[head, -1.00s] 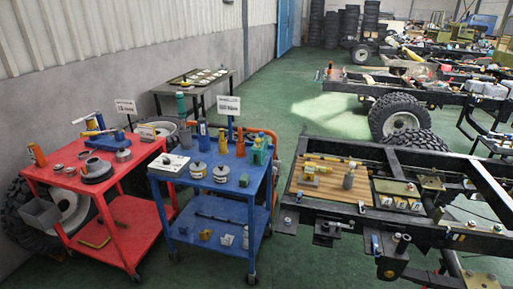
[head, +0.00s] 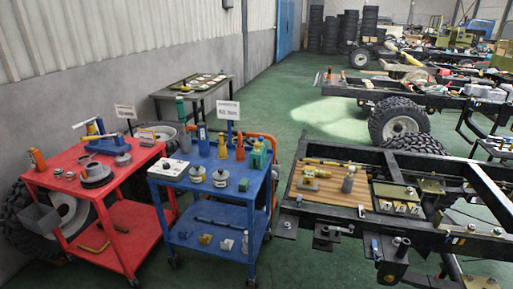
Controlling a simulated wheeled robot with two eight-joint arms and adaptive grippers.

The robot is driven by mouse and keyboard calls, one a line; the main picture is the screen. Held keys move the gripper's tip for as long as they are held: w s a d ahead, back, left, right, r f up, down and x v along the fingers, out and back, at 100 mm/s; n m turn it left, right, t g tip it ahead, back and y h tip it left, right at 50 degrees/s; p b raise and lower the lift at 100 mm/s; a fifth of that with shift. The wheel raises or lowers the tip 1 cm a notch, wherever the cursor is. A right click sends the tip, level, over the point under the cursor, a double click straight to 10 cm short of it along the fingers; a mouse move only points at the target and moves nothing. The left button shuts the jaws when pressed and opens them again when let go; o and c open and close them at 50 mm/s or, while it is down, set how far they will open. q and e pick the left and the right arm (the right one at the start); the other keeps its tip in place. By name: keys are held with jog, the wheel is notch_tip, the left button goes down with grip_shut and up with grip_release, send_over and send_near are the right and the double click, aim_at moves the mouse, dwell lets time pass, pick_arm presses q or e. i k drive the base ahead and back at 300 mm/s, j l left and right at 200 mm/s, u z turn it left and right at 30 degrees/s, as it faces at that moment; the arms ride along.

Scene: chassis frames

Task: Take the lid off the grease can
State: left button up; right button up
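Two small light-coloured cans with dark knobs on top stand side by side on the blue cart's top. The left can (head: 198,174) is beside a white box, and the right can (head: 220,178) is nearer the cart's front right. Both look covered, but I cannot tell which is the grease can or make out a separate lid. Neither of my grippers is in view.
The blue cart (head: 208,190) also carries a white box (head: 169,169), several bottles and a green tool (head: 257,155). A red cart (head: 60,174) stands to its left. A chassis frame (head: 345,214) with a wooden board (head: 331,197) is at right. Green floor lies beyond.

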aim_at(197, 170)
jog(key=i+j+z, duration=0.15)
jog(key=i+j, duration=0.15)
jog(key=i+j+z, duration=0.15)
jog(key=i+j, duration=0.15)
jog(key=i+j+z, duration=0.15)
jog(key=i+j, duration=0.15)
jog(key=i+j+z, duration=0.2)
jog(key=j, duration=0.2)
jog(key=i+j+z, duration=0.15)
jog(key=j, duration=0.3)
jog(key=i+j+z, duration=0.15)
jog(key=i+j, duration=0.2)
jog(key=j, duration=0.1)
